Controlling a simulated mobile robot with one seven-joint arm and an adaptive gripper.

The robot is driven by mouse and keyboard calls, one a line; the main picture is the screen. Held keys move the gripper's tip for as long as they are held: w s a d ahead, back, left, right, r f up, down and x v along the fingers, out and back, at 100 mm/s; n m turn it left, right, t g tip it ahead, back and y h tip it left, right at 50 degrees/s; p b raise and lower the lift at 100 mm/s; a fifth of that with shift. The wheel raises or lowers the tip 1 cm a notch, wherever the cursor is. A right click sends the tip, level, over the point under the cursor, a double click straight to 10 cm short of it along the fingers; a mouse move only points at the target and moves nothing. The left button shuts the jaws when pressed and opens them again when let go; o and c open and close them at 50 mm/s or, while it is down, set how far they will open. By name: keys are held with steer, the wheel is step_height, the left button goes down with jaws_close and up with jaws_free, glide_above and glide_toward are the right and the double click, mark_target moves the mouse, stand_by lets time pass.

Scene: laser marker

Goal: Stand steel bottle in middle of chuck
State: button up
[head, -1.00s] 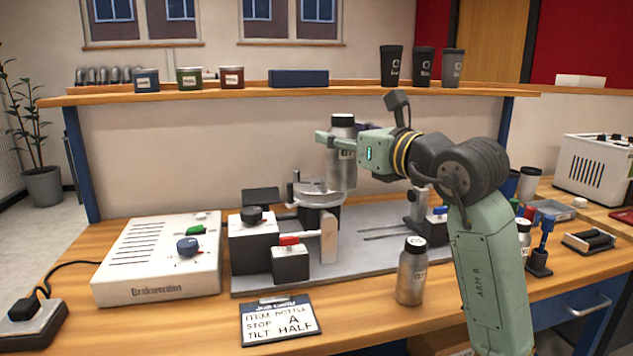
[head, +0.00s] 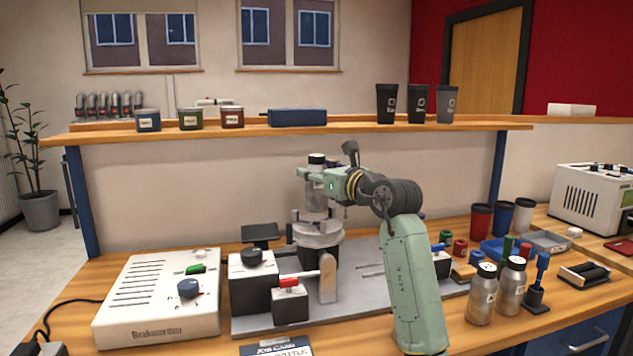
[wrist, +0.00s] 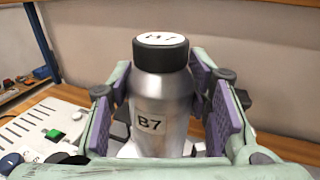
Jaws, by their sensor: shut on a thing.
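The steel bottle (head: 316,205) is upright, with a black cap and a white label. In the wrist view the bottle (wrist: 160,110) shows label B7 and stands straight between the purple finger pads. My gripper (head: 318,178) is shut on its upper body, just below the cap; its fingers also show in the wrist view (wrist: 163,88). The round grey chuck (head: 317,234) is directly below the bottle. The bottle's base is at the chuck's top in the head view; whether it touches cannot be told. The chuck is mostly hidden in the wrist view.
The marker's base plate (head: 375,268) carries a red-knobbed block (head: 290,302) and a lever beside the chuck. A white control box (head: 158,298) is at left. Two more steel bottles (head: 481,294) (head: 511,286) stand at right, near my arm. A shelf (head: 360,124) runs behind.

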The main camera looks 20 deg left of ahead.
mark_target(317, 185)
steer(key=shift+f, duration=1.55)
steer(key=shift+f, duration=0.15)
steer(key=o, duration=1.2)
